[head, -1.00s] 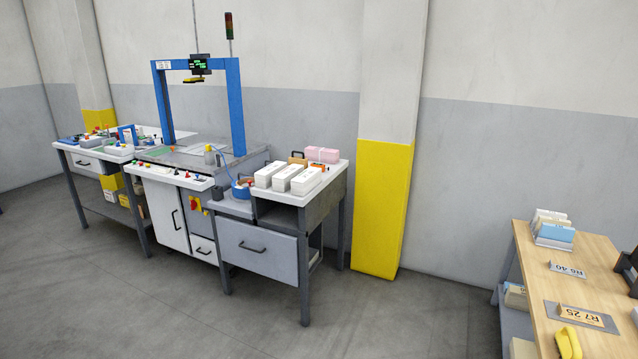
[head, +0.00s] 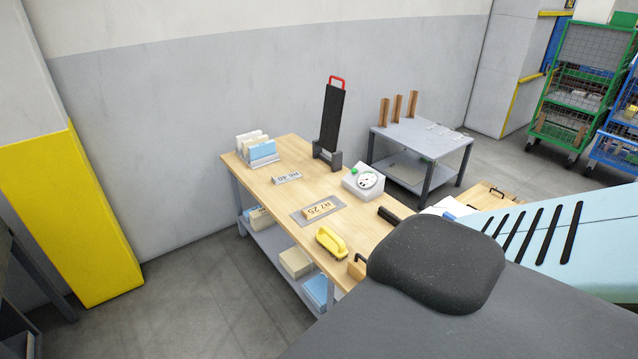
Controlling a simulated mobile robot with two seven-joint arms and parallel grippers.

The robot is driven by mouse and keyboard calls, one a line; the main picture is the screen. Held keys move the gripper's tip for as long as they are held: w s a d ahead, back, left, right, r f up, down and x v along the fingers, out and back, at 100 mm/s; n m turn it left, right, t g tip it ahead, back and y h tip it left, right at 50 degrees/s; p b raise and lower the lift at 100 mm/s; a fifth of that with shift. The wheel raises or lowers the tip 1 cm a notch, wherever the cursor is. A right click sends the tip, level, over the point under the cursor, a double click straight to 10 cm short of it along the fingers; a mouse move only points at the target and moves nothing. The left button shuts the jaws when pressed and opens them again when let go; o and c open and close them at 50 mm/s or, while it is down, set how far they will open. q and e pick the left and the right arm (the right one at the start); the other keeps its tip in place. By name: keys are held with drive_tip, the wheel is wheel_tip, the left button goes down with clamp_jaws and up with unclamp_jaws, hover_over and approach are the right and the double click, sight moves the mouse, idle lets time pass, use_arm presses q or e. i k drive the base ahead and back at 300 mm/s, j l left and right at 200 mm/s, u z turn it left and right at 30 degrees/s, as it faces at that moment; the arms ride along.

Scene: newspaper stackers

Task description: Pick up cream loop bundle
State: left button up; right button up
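I cannot pick out a cream loop bundle for certain. A cream block (head: 295,262) lies on the lower shelf of the wooden bench, and I cannot tell whether it has a loop. Another pale stack (head: 261,217) sits further left on that shelf, partly hidden by the bench top. Neither of my grippers is in view.
The wooden bench (head: 266,181) carries a card holder (head: 257,149), number plates, a white dial device (head: 364,181) and a yellow handled tool (head: 331,242). A grey table (head: 428,137) stands behind. A yellow-based pillar (head: 75,215) is left. Floor before the bench is clear.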

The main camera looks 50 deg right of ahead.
sight(295, 261)
drive_tip(key=i+l+z, duration=0.15)
drive_tip(key=i, duration=0.55)
drive_tip(key=i+z, duration=0.15)
drive_tip(key=i, duration=0.55)
drive_tip(key=i+j+z, duration=0.15)
drive_tip(key=i, duration=0.55)
drive_tip(key=i+z, duration=0.15)
drive_tip(key=i, duration=0.55)
drive_tip(key=i+z, duration=0.2)
drive_tip(key=i, duration=0.35)
drive_tip(key=i+j+z, duration=0.2)
drive_tip(key=i, duration=0.4)
drive_tip(key=l+u, duration=0.1)
drive_tip(key=u, duration=7)
